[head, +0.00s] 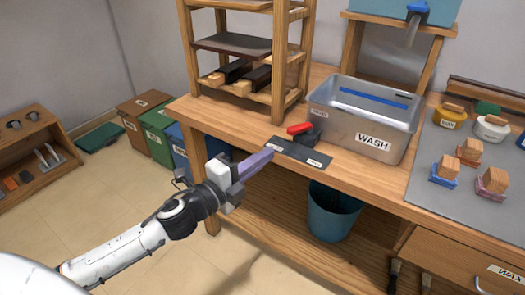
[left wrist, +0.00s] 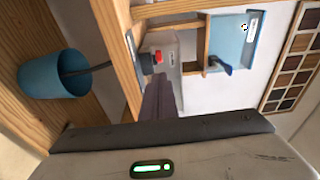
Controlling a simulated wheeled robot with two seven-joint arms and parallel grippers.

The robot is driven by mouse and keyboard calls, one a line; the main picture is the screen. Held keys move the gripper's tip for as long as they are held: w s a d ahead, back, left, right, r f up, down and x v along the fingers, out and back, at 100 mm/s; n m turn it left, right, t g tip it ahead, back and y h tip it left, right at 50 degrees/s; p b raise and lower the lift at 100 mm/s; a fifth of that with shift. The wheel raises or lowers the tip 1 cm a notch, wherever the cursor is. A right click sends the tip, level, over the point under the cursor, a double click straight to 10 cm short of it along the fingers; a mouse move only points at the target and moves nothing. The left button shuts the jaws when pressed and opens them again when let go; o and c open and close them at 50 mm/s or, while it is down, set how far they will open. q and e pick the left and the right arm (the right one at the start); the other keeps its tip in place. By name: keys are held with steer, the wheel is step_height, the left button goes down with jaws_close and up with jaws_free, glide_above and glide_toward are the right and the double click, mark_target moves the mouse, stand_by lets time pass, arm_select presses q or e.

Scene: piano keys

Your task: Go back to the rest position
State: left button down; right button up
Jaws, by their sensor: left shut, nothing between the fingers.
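My left gripper (head: 268,153) reaches in from the left in the head view, its purple-grey fingers shut with nothing between them. The fingertips appear close to the front edge of the wooden workbench (head: 235,128), just left of a dark plate (head: 298,152) with small labels. Whether they touch anything is not clear. My right gripper shows in neither view.
A wooden rack (head: 285,70) stands at the bench's back left. A blue bucket (head: 333,212) is below the bench. Wooden-handled blocks sit on a grey mat (head: 425,188) at right.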

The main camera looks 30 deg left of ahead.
arm_select(q)
steer(key=shift+s, duration=0.1)
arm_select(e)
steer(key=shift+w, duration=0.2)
arm_select(q)
steer(key=s+d+f+n+g+y+p, duration=0.1)
steer(key=s+d+f+n+g, duration=0.3)
steer(key=s+f+n, duration=0.5)
steer(key=s+d+f+n+g+p, duration=0.2)
steer(key=s+d+f+n+g, duration=0.2)
steer(key=s+f+n, duration=0.5)
steer(key=s+d+f, duration=0.2)
steer(key=s+f, duration=0.4)
steer(key=f, duration=0.1)
steer(key=shift+s+d+n+g+y, duration=0.2)
steer(key=shift+n+g+y, duration=0.1)
steer(key=shift+g+y, duration=0.1)
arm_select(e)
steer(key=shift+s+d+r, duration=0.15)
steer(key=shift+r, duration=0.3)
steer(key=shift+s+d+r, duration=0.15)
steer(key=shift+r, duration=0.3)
